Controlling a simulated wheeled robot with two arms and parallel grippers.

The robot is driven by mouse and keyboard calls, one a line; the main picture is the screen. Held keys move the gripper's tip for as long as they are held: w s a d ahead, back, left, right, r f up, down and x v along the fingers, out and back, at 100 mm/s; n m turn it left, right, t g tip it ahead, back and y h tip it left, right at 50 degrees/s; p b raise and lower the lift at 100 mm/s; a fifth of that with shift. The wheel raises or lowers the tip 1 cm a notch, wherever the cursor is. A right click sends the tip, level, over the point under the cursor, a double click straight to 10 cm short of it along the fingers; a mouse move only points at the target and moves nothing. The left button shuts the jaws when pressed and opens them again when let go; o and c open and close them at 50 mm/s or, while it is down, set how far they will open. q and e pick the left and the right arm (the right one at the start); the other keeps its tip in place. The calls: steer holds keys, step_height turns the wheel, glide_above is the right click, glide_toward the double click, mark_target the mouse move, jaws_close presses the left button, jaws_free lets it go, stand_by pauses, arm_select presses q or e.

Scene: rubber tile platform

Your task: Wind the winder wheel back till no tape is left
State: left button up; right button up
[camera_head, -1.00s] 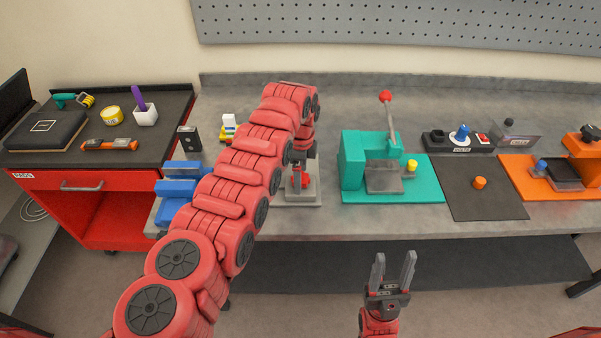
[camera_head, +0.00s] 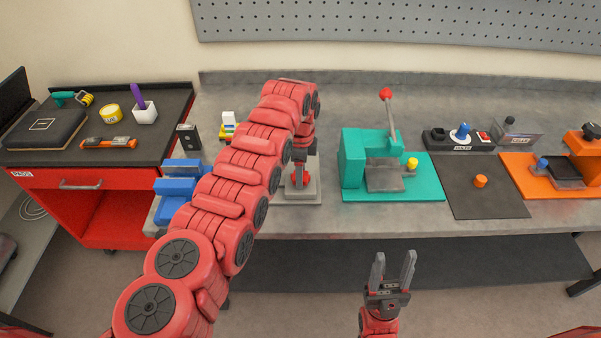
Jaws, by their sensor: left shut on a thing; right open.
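My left gripper (camera_head: 299,180) is at a small device with a grey base (camera_head: 308,197) on the bench, left of the teal press. It is shut on a small part there; the part is mostly hidden by the jaws and forearm. A bit of red shows at the jaws, but I cannot tell whether it belongs to the winder wheel. No tape can be made out. My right gripper (camera_head: 393,270) is open and empty, pointing up in front of the bench's front edge.
A teal press (camera_head: 355,160) with a red-knobbed lever stands right of the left gripper. Blue blocks (camera_head: 180,183) are left of my arm. Further right are a dark mat (camera_head: 470,203) with an orange knob and an orange fixture (camera_head: 520,178). A red tool cart (camera_head: 110,180) stands left.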

arm_select(q)
steer(key=n+b, duration=0.3)
steer(key=n, duration=0.1)
steer(key=shift+f, duration=0.15)
steer(key=n+b, duration=0.2)
steer(key=n, duration=0.1)
steer(key=shift+n+b, duration=0.3)
steer(key=shift+b, duration=0.05)
steer(key=n+b, duration=0.2)
steer(key=n, duration=0.2)
steer(key=shift+n, duration=0.3)
steer(key=n+b, duration=0.1)
steer(key=n, duration=0.2)
steer(key=shift+n, duration=0.3)
steer(key=n+b, duration=0.1)
steer(key=n, duration=0.2)
steer(key=shift+n, duration=0.3)
steer(key=shift+r+n, duration=0.25)
steer(key=shift+n, duration=1.55)
steer(key=o, duration=1.4)
